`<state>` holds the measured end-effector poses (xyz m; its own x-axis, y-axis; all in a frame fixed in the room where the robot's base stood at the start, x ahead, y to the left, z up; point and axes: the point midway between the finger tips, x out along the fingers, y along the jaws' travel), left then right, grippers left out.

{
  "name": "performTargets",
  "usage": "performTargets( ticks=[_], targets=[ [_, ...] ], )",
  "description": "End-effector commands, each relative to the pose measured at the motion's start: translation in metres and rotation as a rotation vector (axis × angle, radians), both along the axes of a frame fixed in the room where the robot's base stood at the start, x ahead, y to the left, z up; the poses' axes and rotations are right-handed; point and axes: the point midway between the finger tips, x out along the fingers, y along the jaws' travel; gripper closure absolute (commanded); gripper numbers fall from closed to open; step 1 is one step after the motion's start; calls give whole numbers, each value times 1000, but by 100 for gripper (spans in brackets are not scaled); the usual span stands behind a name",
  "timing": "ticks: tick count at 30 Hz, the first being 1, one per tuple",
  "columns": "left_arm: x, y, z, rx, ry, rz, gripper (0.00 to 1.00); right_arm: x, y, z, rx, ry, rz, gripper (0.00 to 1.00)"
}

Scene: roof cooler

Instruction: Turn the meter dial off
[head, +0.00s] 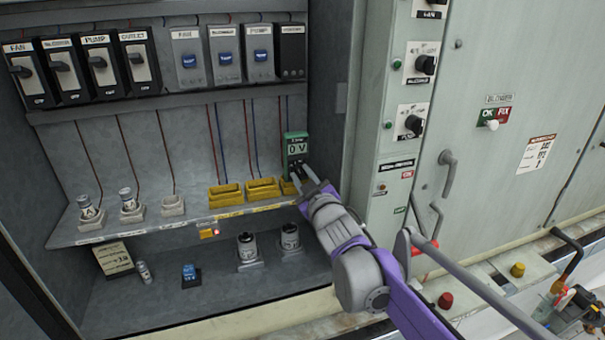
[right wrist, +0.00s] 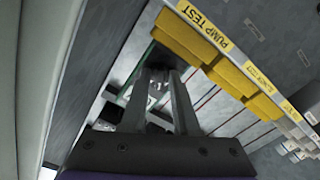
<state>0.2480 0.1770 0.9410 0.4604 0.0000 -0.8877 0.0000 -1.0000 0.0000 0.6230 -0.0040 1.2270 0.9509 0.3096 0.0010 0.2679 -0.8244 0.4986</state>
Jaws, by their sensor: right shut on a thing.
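The meter (head: 296,146) is a small green-cased unit whose screen reads 0 V. It stands at the right end of the cabinet shelf, behind the yellow holders. My right gripper (head: 299,178) reaches it from the lower right, with its fingers at the meter's lower front. In the right wrist view the two fingers of my right gripper (right wrist: 158,78) are close together around a small dark part, which I take to be the dial. The fingers hide most of the dial, so its pointer setting cannot be read. My left gripper is not in view.
Yellow holders (head: 226,195) line the shelf just left of my gripper. The cabinet's right side wall and a panel with black knobs (head: 426,65) stand close on the right. Switches (head: 86,70) fill the top row. Two cylinders (head: 290,237) stand on the cabinet floor below.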

Motion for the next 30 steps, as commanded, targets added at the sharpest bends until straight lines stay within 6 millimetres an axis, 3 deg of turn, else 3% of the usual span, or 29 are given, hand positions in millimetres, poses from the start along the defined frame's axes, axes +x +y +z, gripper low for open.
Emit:
performTargets(
  ticks=[15,30],
  targets=[
    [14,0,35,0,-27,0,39,1,-1,3,-380,-124,-1,100],
    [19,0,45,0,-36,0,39,0,-1,0,-531,-172,-1,100]
  ],
)
